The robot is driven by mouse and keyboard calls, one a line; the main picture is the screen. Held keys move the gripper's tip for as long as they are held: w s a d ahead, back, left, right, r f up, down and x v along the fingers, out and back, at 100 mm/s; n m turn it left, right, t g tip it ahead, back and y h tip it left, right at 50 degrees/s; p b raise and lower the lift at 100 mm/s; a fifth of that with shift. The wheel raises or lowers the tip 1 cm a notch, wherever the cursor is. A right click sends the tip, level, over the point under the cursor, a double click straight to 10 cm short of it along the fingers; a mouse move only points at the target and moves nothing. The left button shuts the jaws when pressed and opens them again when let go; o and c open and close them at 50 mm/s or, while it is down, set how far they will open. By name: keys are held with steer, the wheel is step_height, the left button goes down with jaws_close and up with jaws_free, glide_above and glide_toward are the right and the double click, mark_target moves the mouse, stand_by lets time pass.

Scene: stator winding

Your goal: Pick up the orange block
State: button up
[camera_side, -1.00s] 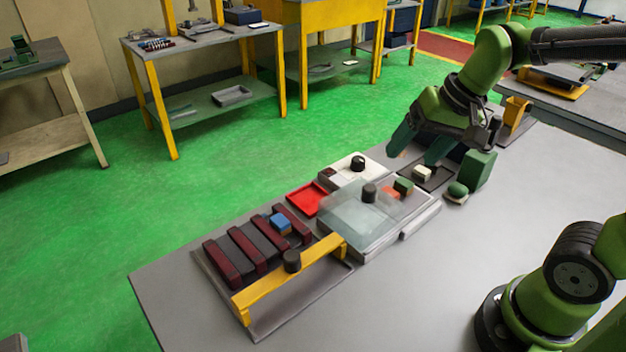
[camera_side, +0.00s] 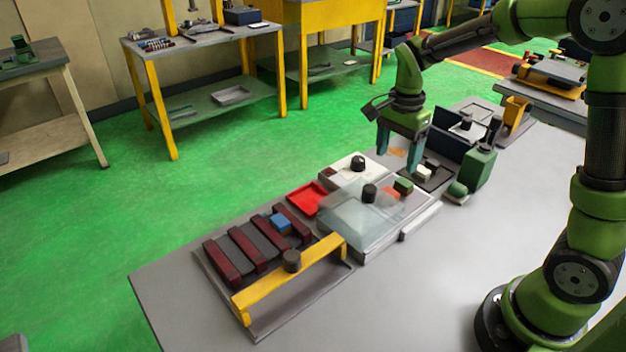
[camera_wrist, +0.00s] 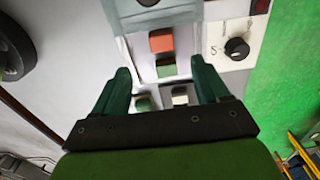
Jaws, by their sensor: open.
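The orange block (camera_side: 391,193) sits beside a green block (camera_side: 404,186) at the right end of the pale tray with the clear cover. In the wrist view the orange block (camera_wrist: 161,40) lies beyond the fingertips, with the green block (camera_wrist: 166,68) nearer, roughly between them. My gripper (camera_side: 401,160) points down, open and empty, above and behind the blocks in the side view. Its two dark green fingers (camera_wrist: 163,76) stand apart in the wrist view. The orange block is not between them.
A white block (camera_side: 423,173) rests on a dark plate near my gripper. A clear cover (camera_side: 358,212) with a black knob lies left of the orange block. A green box (camera_side: 481,167) stands to the right. A yellow bar (camera_side: 290,274) crosses the front left. The table's front right is clear.

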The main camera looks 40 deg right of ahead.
mark_target(390, 191)
step_height(390, 191, down, 10)
steer(key=shift+w+r, duration=0.1)
stand_by(0.4)
steer(key=c, duration=1.2)
